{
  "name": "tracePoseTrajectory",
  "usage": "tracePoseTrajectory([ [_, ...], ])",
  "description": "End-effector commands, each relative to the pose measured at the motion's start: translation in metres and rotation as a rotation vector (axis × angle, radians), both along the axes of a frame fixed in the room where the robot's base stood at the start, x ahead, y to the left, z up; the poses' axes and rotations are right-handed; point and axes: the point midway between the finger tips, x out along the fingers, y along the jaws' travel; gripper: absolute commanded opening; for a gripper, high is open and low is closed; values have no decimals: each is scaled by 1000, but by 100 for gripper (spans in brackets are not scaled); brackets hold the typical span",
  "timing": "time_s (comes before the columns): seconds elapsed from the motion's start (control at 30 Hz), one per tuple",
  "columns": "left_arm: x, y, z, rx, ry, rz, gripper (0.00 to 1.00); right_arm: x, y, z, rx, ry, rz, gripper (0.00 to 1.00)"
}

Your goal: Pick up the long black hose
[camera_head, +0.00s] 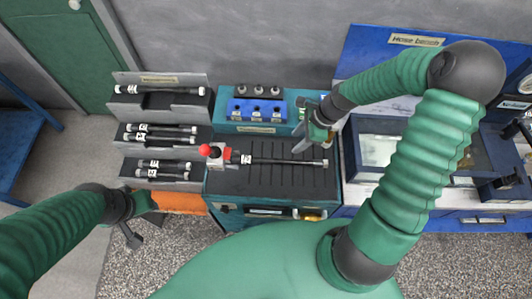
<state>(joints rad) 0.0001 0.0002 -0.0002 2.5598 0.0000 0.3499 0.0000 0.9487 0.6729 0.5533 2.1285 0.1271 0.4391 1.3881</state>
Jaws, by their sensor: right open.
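A long black hose (285,161) with pale end fittings and a white label lies across the dark grooved top of the middle bench. Its left end is at a grey block with a red knob (216,154). Another long black hose (160,90) lies on the top step of the rack at the left. My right gripper (306,137) is open and empty, just above and behind the right part of the bench hose, apart from it as far as I can see. My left gripper (140,222) is at the lower left, in front of the rack; its fingers are unclear.
Shorter black hoses (160,134) lie in pairs on the lower rack steps (118,163). A blue block with holes (257,111) stands at the back of the middle bench (255,184). A blue hose bench (364,211) with a clear-lidded case is at the right.

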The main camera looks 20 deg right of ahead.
Motion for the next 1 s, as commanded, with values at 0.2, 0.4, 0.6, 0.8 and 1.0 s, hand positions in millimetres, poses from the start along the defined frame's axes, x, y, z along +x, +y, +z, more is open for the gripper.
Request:
tracePoseTrajectory([
  [0.2, 0, 0, 1, 0, 0, 0, 36, 4, 4, -23, 18, 7, -22, 46],
  [0.4, 0, 0, 3, 0, 0, -1, 36, 14, 26, -71, 14, 8, -19, 46],
  [0.6, 0, 0, 4, 0, 0, -1, 36, 20, 41, -104, 6, 6, -18, 46],
  [0.8, 0, 0, 14, 0, 0, 0, 36, 21, 51, -126, 9, 7, -17, 46],
  [1.0, 0, 0, 17, 0, 0, 0, 36, 25, 57, -155, 9, 4, -19, 46],
])
